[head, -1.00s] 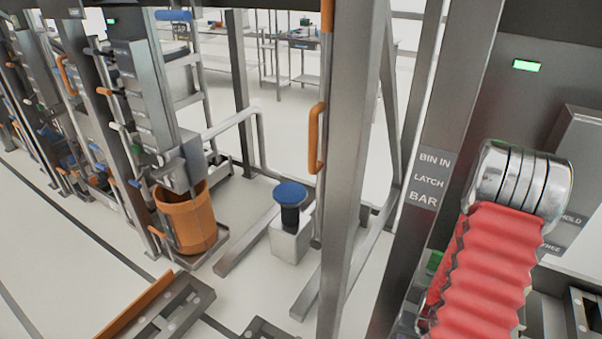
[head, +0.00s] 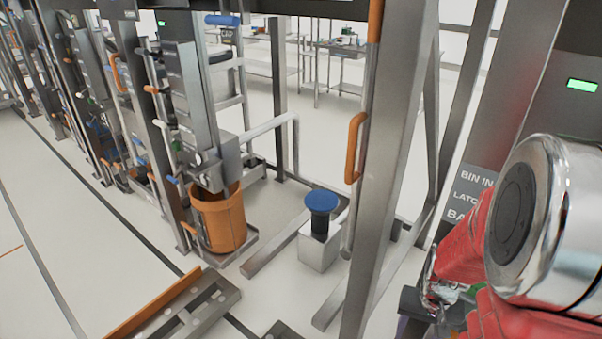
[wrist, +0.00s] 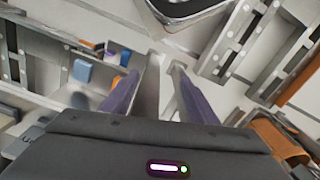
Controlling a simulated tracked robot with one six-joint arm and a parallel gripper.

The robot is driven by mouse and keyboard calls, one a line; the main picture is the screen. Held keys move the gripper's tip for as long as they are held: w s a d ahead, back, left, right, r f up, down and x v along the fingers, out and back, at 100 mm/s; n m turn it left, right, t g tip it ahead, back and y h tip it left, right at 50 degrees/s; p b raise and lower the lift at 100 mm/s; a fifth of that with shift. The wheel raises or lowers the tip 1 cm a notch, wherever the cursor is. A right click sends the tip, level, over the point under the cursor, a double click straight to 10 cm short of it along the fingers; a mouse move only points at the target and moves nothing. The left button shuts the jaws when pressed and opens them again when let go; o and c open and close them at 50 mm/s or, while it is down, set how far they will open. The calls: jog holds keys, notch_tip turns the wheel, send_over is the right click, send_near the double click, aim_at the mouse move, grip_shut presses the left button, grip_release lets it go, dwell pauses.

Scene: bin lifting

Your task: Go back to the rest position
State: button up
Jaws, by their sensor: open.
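My gripper shows in the wrist view (wrist: 160,80), with its two purple-sided fingers apart and nothing visible between them. In the head view only part of its dark end shows at the lower right, below my red arm, and the fingertips are hard to make out there. An orange bin (head: 218,222) stands upright on a low metal platform in the head view, well to the left of my arm. A panel labelled "BIN IN LATCH BAR" (head: 470,185) is partly hidden behind my arm.
A steel post (head: 395,150) with an orange handle (head: 355,147) rises left of my arm. A blue mushroom button (head: 321,201) sits on a pale block. A ramp with an orange edge (head: 150,305) lies on the floor. Open floor (head: 70,240) is at the left.

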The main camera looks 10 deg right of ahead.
jog(key=a+r+n+t, duration=0.2)
jog(key=a+r+n, duration=0.1)
jog(key=a+r, duration=0.6)
jog(key=a+r+n+t, duration=0.3)
jog(key=a+r, duration=0.7)
jog(key=r, duration=0.5)
jog(key=shift+s+a+r+n+t, duration=0.3)
jog(key=shift+s+r, duration=0.1)
dwell(0.4)
